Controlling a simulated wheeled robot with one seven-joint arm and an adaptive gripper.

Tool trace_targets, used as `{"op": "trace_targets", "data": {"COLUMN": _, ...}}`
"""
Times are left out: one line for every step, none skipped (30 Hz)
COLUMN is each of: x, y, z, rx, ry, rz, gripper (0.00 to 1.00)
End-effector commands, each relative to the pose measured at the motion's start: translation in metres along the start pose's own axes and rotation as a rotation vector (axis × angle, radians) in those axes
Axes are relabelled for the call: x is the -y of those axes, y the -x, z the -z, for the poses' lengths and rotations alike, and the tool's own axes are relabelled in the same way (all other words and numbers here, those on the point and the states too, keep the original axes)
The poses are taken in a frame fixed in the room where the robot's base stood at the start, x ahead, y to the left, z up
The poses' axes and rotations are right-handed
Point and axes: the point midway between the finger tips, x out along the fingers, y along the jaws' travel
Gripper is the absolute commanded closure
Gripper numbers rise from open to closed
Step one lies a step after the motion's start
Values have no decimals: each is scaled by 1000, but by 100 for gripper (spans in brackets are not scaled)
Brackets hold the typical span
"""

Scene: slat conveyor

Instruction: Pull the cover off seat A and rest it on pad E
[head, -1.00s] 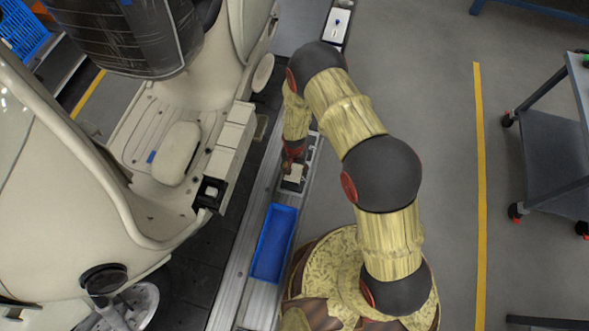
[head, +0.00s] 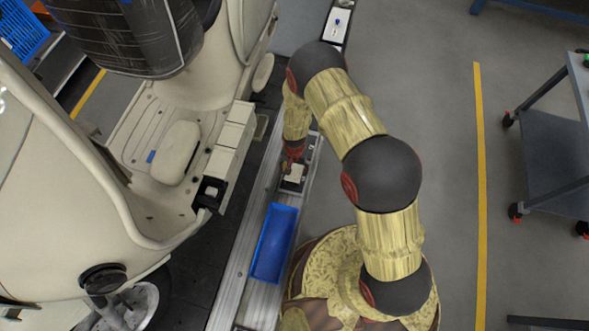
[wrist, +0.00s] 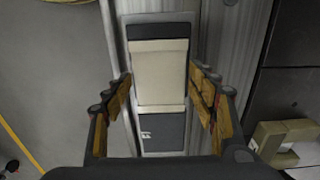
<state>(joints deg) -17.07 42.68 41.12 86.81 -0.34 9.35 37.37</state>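A flat beige cover (wrist: 158,75) lies on a dark plate on the grey rail; it also shows in the head view (head: 294,175). My gripper (wrist: 160,80) is open, with one finger on either side of the cover and a gap beside each. In the head view my gripper (head: 290,163) is over the far edge of the cover and partly hides it. A dark grey plate (wrist: 163,132) with a small pale letter adjoins the cover in the wrist view. I cannot read the letter, so I cannot tell which plate is seat A or pad E.
A blue tray (head: 273,243) sits on the rail, nearer than the cover. A large beige vehicle body (head: 150,215) stands left of the rail, with a black box (head: 210,190) at its edge. A grey cart (head: 555,150) is far right; floor between is clear.

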Motion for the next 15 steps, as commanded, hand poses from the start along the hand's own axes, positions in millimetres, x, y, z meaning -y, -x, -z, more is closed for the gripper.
{"op": "trace_targets", "data": {"x": 0, "y": 0, "z": 0, "rx": 0, "ry": 0, "rz": 0, "gripper": 38}}
{"op": "trace_targets", "data": {"x": 0, "y": 0, "z": 0, "rx": 0, "ry": 0, "rz": 0, "gripper": 36}}
{"op": "trace_targets", "data": {"x": 0, "y": 0, "z": 0, "rx": 0, "ry": 0, "rz": 0, "gripper": 34}}
{"op": "trace_targets", "data": {"x": 0, "y": 0, "z": 0, "rx": 0, "ry": 0, "rz": 0, "gripper": 32}}
{"op": "trace_targets", "data": {"x": 0, "y": 0, "z": 0, "rx": 0, "ry": 0, "rz": 0, "gripper": 30}}
{"op": "trace_targets", "data": {"x": 0, "y": 0, "z": 0, "rx": 0, "ry": 0, "rz": 0, "gripper": 29}}
{"op": "trace_targets", "data": {"x": 0, "y": 0, "z": 0, "rx": 0, "ry": 0, "rz": 0, "gripper": 29}}
{"op": "trace_targets", "data": {"x": 0, "y": 0, "z": 0, "rx": 0, "ry": 0, "rz": 0, "gripper": 29}}
{"op": "trace_targets", "data": {"x": 0, "y": 0, "z": 0, "rx": 0, "ry": 0, "rz": 0, "gripper": 29}}
{"op": "trace_targets", "data": {"x": 0, "y": 0, "z": 0, "rx": 0, "ry": 0, "rz": 0, "gripper": 29}}
{"op": "trace_targets", "data": {"x": 0, "y": 0, "z": 0, "rx": 0, "ry": 0, "rz": 0, "gripper": 29}}
{"op": "trace_targets", "data": {"x": 0, "y": 0, "z": 0, "rx": 0, "ry": 0, "rz": 0, "gripper": 29}}
{"op": "trace_targets", "data": {"x": 0, "y": 0, "z": 0, "rx": 0, "ry": 0, "rz": 0, "gripper": 29}}
{"op": "trace_targets", "data": {"x": 0, "y": 0, "z": 0, "rx": 0, "ry": 0, "rz": 0, "gripper": 29}}
{"op": "trace_targets", "data": {"x": 0, "y": 1, "z": 0, "rx": 0, "ry": 0, "rz": 0, "gripper": 29}}
